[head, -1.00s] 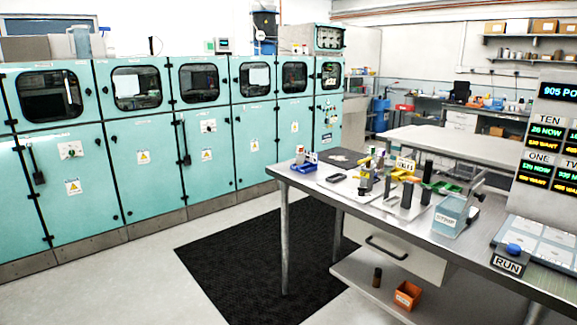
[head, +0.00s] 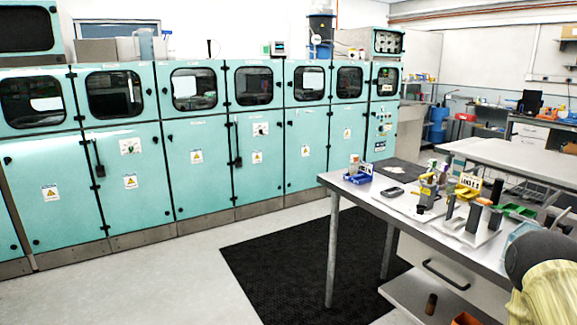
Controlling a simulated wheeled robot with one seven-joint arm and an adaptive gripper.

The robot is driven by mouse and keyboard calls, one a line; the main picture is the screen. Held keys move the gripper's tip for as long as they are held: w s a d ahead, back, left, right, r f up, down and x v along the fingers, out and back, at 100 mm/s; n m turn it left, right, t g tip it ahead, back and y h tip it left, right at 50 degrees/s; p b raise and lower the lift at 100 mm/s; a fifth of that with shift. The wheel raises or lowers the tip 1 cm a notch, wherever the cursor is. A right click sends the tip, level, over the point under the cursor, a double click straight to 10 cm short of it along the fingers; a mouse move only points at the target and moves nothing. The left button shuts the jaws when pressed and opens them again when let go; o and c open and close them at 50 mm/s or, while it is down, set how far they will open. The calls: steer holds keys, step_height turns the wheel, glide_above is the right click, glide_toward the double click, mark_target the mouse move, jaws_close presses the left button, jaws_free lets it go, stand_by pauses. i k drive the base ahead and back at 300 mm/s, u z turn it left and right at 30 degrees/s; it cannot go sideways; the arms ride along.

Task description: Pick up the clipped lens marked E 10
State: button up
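No lens marked E 10 can be made out; markings on the bench items are too small to read. The steel bench (head: 345,184) stands at the right with small items on it. A yellow holder (head: 463,192) with a white label plate and a yellow-and-dark fixture (head: 427,190) stand mid-bench. Dark upright posts (head: 474,217) stand on a pale plate nearer me. A blue tray (head: 357,178) is at the bench's left end. A dark rounded part with a yellow sleeve, apparently my arm, covers the lower right corner and hides part of the bench. My gripper's fingers are not visible.
A black mat (head: 290,262) lies on open floor left of the bench. Teal cabinets (head: 190,165) line the left wall. An orange bin (head: 466,319) and a brown cylinder (head: 431,304) are on the lower shelf.

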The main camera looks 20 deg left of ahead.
mark_target(352, 169)
steer(key=u, duration=0.9)
steer(key=i, duration=1)
steer(key=u, duration=0.55)
steer(key=i, duration=1.45)
steer(key=z, duration=1.2)
steer(key=i, duration=0.8)
steer(key=z, duration=0.9)
